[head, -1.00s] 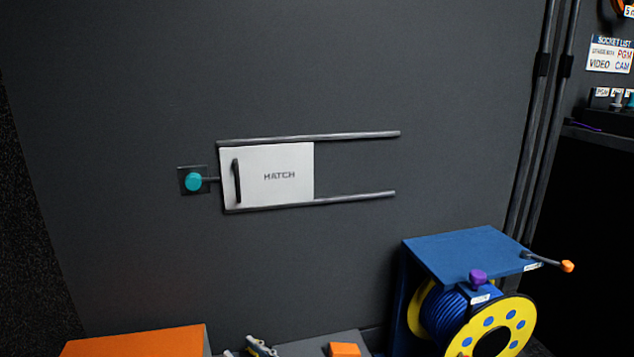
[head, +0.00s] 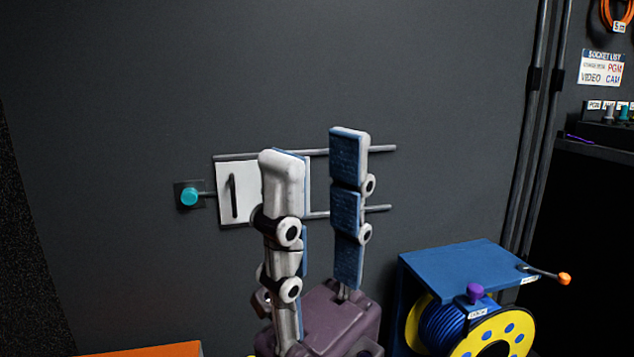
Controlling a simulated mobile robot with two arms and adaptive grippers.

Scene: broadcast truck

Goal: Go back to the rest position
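My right gripper (head: 318,190) stands upright in the middle of the head view. Its two fingers, with blue pads, are spread apart, and nothing shows between them. It is in front of the white hatch panel (head: 225,200) on the dark wall and hides the panel's right part and lettering. The black hatch handle (head: 233,195) and the teal knob (head: 189,197) to its left are clear of the gripper. My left gripper is not in view.
A blue box (head: 455,262) with a yellow cable reel (head: 510,330) stands at the lower right, its orange-tipped crank (head: 564,278) sticking out. Vertical pipes (head: 533,130) run on the right. An orange surface (head: 150,350) shows at the lower left. The upper wall is bare.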

